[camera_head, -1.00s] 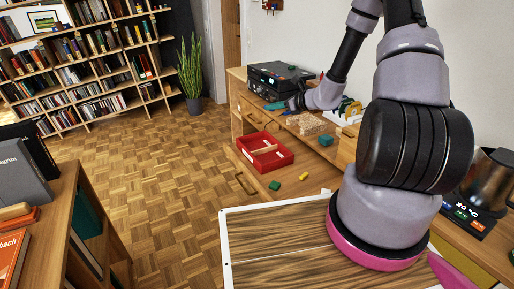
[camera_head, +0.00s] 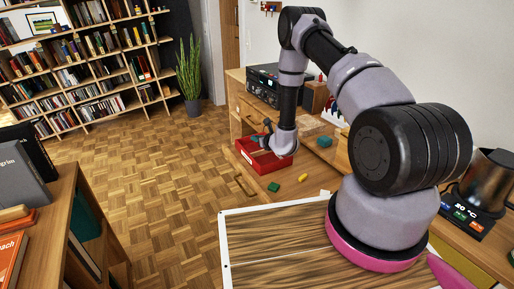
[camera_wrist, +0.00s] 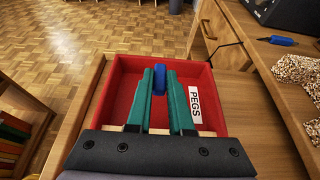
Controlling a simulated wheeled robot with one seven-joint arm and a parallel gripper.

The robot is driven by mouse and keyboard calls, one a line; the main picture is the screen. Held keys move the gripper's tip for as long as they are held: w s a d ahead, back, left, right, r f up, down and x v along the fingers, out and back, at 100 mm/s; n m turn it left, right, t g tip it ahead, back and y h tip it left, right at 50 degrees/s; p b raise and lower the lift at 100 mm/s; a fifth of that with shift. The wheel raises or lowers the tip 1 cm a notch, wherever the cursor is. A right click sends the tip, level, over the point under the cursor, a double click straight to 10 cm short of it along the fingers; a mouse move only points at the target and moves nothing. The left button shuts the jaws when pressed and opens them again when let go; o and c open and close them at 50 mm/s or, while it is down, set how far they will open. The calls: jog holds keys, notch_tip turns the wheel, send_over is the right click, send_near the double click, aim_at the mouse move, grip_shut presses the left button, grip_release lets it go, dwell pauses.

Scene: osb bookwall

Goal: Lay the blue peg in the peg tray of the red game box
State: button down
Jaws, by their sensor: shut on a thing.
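The red game box (camera_head: 283,163) sits on the wooden desk's lower part, with my gripper (camera_head: 264,137) over its far left part. In the wrist view the red box (camera_wrist: 122,72) lies below my gripper (camera_wrist: 160,75), with a white PEGS label (camera_wrist: 204,104) toward its right side. The teal fingers are shut on the blue peg (camera_wrist: 159,80), which shows between their tips. The peg appears over the inside of the box; I cannot tell whether it touches the floor. The fingers and gripper body hide much of the box's inside.
A yellow piece (camera_head: 303,178), a green block (camera_head: 273,187) and a teal block (camera_head: 324,142) lie near the box. A blue thing (camera_wrist: 283,40) and speckled blocks (camera_wrist: 294,70) lie on the desk to the right. A black device (camera_head: 262,83) stands behind.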

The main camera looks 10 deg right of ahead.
jog(key=shift+f, duration=2.1)
jog(key=shift+f, duration=0.1)
jog(key=c, duration=0.8)
grip_release()
